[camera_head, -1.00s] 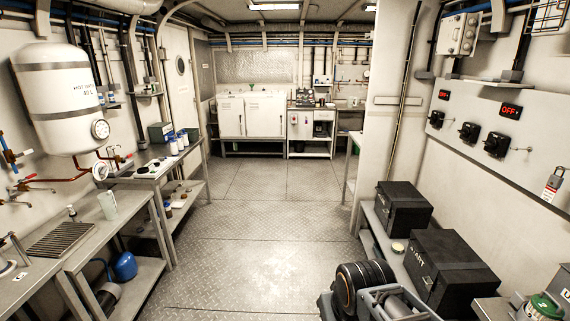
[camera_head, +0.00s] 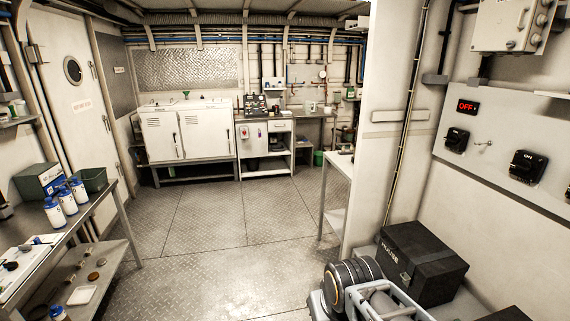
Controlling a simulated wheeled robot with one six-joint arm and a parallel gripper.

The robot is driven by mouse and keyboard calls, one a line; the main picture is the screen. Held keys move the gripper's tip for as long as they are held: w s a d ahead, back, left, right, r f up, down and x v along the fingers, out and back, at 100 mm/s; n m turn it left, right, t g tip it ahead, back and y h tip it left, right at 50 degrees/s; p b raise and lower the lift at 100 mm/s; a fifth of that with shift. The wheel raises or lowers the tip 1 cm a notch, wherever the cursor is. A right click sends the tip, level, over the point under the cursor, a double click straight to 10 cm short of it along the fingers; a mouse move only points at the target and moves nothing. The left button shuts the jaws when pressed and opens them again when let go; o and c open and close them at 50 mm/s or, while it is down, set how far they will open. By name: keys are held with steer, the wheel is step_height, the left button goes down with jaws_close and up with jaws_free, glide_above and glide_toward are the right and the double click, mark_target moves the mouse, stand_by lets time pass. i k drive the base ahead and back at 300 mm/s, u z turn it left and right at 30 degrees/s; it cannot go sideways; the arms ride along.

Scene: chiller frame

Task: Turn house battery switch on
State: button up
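A grey-white panel (camera_head: 490,178) on the right wall carries two black rotary switches in view. The left switch (camera_head: 456,140) sits below a lit red "OFF" display (camera_head: 467,106). The other switch (camera_head: 528,166) is farther right and has a small white marking on its face. A black battery box (camera_head: 425,262) with white lettering that seems to read "HOUSE" stands below the panel. No label readable here tells which switch is the house one. Part of my own arm, dark with an orange ring, shows at the bottom, but my gripper's fingertips do not show.
A low grey bench holds the black box at right. A white pillar (camera_head: 385,130) and a side table (camera_head: 338,170) stand beyond it. Shelving (camera_head: 125,215) with bottles lines the left. The metal floor (camera_head: 235,225) in the middle is clear.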

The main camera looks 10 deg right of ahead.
mark_target(452, 139)
steer(key=z, duration=0.5)
steer(key=i, duration=2.4)
steer(key=z, duration=0.55)
